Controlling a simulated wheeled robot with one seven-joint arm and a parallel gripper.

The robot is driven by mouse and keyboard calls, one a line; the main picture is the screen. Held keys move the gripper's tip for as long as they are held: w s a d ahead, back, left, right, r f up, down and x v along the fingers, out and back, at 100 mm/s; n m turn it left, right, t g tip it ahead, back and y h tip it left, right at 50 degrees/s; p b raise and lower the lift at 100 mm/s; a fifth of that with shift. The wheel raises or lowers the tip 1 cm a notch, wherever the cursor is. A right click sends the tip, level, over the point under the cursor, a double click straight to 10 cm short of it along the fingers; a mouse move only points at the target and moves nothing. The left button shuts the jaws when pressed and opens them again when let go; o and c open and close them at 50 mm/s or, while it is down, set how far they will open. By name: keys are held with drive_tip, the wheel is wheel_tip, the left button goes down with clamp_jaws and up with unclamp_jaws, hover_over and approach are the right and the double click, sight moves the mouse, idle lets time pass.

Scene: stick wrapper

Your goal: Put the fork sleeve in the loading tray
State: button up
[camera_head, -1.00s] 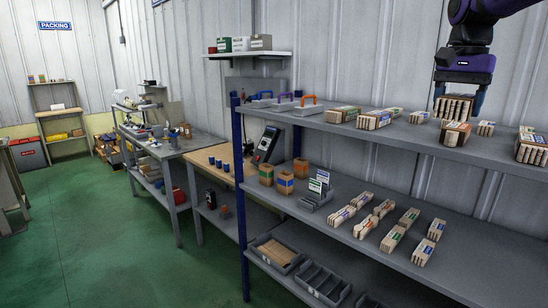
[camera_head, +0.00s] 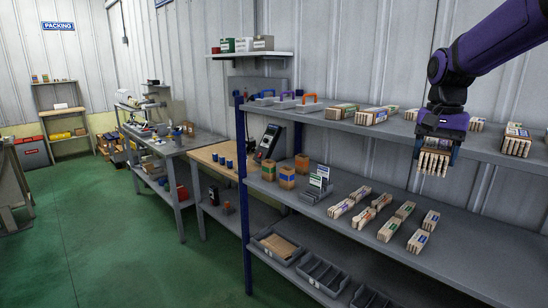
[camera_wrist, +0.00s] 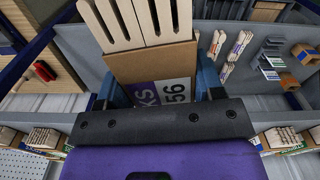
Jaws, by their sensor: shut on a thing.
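My gripper (camera_head: 437,143) is shut on a brown card sleeve (camera_head: 434,166) holding several pale wooden pieces. It hangs in front of the upper shelf's front edge, above the middle shelf. In the wrist view the sleeve (camera_wrist: 150,62) sits between the fingers (camera_wrist: 157,85), and the pieces stick out beyond it with slots between tines. Its purple and white label shows "KS" and "56"; the rest is hidden. I cannot tell which is the loading tray.
The upper shelf (camera_head: 350,127) carries other stick bundles (camera_head: 515,140) and small caddies with coloured handles. The middle shelf holds several small bundles (camera_head: 388,230), brown boxes (camera_head: 287,177) and a card holder (camera_head: 318,186). A blue post (camera_head: 242,190) bounds the rack's left. Green floor is clear at left.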

drive_tip(key=w+a+f+n, duration=0.1)
drive_tip(key=w+f+n, duration=0.1)
drive_tip(key=f, duration=1.1)
drive_tip(key=w+a+f+n, duration=0.2)
drive_tip(key=f, duration=1.1)
drive_tip(key=w+a+f+n, duration=0.1)
drive_tip(key=w+f+n, duration=0.1)
drive_tip(key=f, duration=1.2)
drive_tip(key=shift+w+a+n, duration=0.15)
drive_tip(key=shift+a+n, duration=0.25)
drive_tip(key=shift+n, duration=0.1)
